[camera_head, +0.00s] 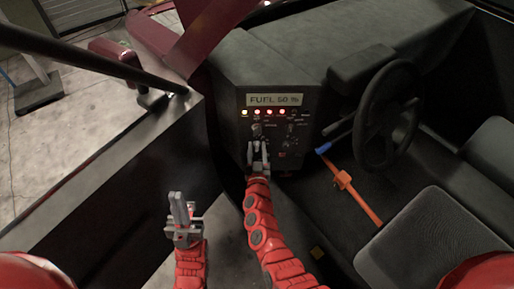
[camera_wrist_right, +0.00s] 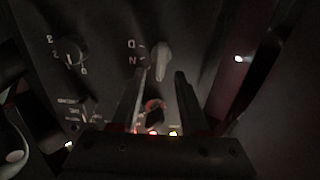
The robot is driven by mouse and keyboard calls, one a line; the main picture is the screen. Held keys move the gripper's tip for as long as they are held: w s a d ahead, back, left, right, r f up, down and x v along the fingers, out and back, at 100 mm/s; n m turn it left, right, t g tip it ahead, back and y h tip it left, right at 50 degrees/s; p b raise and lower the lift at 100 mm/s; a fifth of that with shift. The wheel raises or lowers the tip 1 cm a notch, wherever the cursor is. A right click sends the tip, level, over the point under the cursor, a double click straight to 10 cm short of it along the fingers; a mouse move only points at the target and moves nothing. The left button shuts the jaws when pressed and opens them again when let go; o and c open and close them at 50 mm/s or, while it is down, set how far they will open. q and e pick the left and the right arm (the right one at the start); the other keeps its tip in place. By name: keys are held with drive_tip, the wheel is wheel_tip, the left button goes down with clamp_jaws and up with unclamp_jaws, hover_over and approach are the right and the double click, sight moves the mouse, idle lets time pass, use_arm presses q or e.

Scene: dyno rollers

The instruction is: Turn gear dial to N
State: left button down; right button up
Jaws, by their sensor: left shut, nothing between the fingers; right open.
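The gear dial is a pale, narrow knob (camera_wrist_right: 161,60) on the dark panel in the right wrist view, with the letters D and N beside it on the left. I cannot tell which letter it points to. My right gripper (camera_wrist_right: 162,77) is open, its two fingers at either side of the knob's lower end; I cannot tell whether they touch it. In the head view my right gripper (camera_head: 259,150) is in front of the control panel (camera_head: 236,98) and hides part of its dials. My left gripper (camera_head: 181,207) is shut and empty, low and away from the panel.
A second dial (camera_wrist_right: 72,52) with numbers sits left of the gear dial.

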drive_tip(key=shift+w, duration=0.15)
clamp_jaws()
